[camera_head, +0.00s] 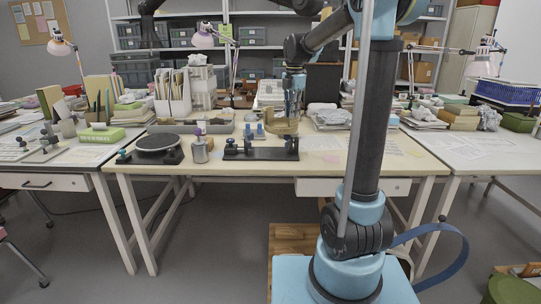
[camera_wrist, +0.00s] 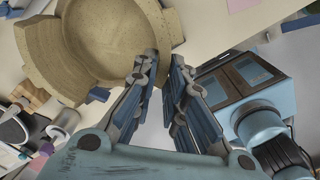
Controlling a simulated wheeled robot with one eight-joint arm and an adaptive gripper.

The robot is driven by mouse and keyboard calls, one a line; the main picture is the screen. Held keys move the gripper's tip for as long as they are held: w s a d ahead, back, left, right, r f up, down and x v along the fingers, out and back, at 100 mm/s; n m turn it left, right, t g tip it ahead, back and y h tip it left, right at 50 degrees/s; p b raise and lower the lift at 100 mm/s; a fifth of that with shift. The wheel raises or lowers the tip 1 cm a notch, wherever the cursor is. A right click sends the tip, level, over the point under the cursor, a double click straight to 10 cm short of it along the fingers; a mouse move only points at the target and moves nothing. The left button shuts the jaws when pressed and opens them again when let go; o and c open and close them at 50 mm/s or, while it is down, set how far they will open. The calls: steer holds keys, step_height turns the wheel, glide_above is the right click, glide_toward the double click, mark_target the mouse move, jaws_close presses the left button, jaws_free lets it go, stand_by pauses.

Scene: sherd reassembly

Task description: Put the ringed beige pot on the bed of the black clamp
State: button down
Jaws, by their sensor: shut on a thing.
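The beige pot (camera_wrist: 115,40) is an open, bowl-like vessel with a broken, stepped rim, seen from above in the wrist view. It also shows in the head view (camera_head: 282,126), above or just behind the right part of the black clamp. My gripper (camera_wrist: 166,62) is shut on the pot's wall at the near rim. In the head view my gripper (camera_head: 294,104) points down over the pot. The black clamp (camera_head: 262,153) lies along the table's front, with blue knobs at its left and an upright jaw at its right. I cannot tell whether the pot touches the clamp.
A black turntable (camera_head: 158,146) and a grey metal cylinder (camera_head: 200,152) stand left of the clamp. Small blue holders (camera_head: 254,131) and a grey tray (camera_head: 188,128) lie behind. Papers (camera_head: 375,142) cover the table to the right. The front edge is close to the clamp.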

mark_target(282, 128)
steer(key=a+n, duration=0.1)
steer(key=s+a+n, duration=0.1)
steer(key=a+n, duration=0.1)
steer(key=shift+s+a+r, duration=0.15)
steer(key=shift+s+a, duration=0.25)
steer(key=shift+a, duration=0.05)
steer(key=shift+f, duration=5)
steer(key=c, duration=1.6)
jaws_free()
steer(key=shift+c, duration=0.2)
steer(key=shift+r, duration=0.1)
